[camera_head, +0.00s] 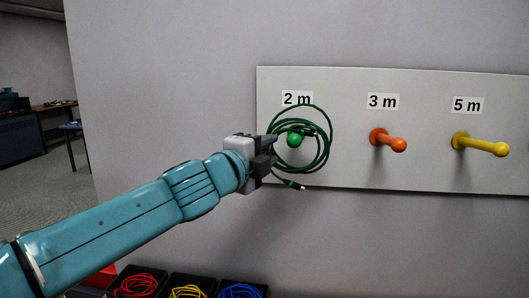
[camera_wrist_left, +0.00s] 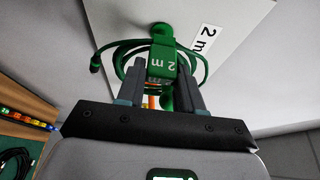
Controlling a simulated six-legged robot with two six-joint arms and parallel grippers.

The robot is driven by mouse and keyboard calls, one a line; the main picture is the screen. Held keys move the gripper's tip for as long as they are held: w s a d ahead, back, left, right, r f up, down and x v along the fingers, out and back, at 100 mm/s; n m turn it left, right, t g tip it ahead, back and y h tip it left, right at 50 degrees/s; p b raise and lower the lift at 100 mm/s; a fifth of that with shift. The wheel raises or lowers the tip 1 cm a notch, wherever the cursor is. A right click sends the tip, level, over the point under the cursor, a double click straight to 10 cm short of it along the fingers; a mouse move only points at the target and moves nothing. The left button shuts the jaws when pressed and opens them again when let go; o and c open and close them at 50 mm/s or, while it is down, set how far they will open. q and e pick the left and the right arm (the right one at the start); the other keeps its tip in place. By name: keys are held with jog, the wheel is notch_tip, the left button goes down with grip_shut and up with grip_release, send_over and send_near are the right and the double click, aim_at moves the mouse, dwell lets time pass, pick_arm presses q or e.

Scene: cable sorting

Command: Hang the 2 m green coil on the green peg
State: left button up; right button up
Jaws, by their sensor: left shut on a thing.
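The green coil (camera_head: 328,150) hangs in front of the board under the "2 m" label. My left gripper (camera_head: 268,150) is shut on it at the coil's left side. In the left wrist view, the left gripper (camera_wrist_left: 160,88) has a green tag marked "2 m" (camera_wrist_left: 162,62) between its fingers, with the coil's loops (camera_wrist_left: 118,55) around it. The green peg (camera_head: 295,139) shows inside the coil's ring in the head view. I cannot tell how far it reaches through the ring. A loose cable end with a plug dangles below. My right gripper is not in view.
On the same grey board (camera_head: 425,170), an orange peg (camera_head: 388,140) under "3 m" and a yellow peg (camera_head: 482,144) under "5 m" stand bare to the right. Bins with red (camera_head: 136,286), yellow (camera_head: 187,292) and blue (camera_head: 240,291) cables sit below. The wall left of the board is clear.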

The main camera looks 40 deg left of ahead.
pick_arm(q)
jog(key=shift+w+a+f+p, duration=0.1)
jog(key=shift+w+a, duration=0.35)
jog(key=shift+w, duration=0.3)
jog(key=shift+w+a+f+p, duration=0.1)
jog(key=shift+w+a, duration=0.35)
jog(key=shift+w, duration=0.25)
jog(key=shift+w+a+f+p, duration=0.1)
jog(key=shift+w+a, duration=0.35)
jog(key=shift+w, duration=0.3)
jog(key=shift+w+a+f+b, duration=0.1)
jog(key=shift+w+f+b, duration=0.1)
jog(key=shift+f+b, duration=0.8)
jog(key=shift+f, duration=0.1)
jog(key=o, duration=1.2)
jog(key=shift+s, duration=0.15)
